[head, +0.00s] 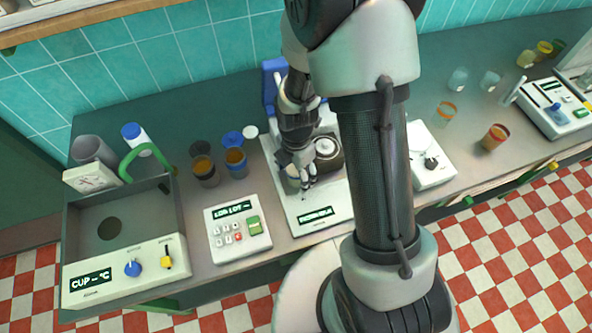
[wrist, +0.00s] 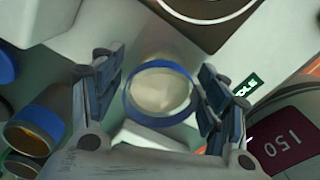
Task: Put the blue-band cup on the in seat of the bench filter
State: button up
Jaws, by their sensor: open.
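The blue-band cup (wrist: 160,94) holds a pale cream content and is seen from above in the wrist view, with a blue ring round its rim. My gripper (wrist: 162,88) is open, with one finger on each side of the cup and small gaps showing. In the head view my gripper (head: 298,172) is over the left part of a white bench machine (head: 318,215) with a dark block and a round white cap. The cup (head: 292,182) shows there only partly behind the fingers. I cannot tell exactly what its base rests on.
A keypad unit (head: 238,228) and an open grey bath (head: 122,235) with a green handle are further left. Another white unit (head: 430,158) stands right of my arm, with orange-banded cups (head: 495,137) beyond.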

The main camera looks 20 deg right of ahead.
notch_tip(320, 180, up, 12)
jog(key=p, duration=0.3)
jog(key=shift+r+p, duration=0.2)
jog(key=shift+p, duration=0.1)
dwell(0.5)
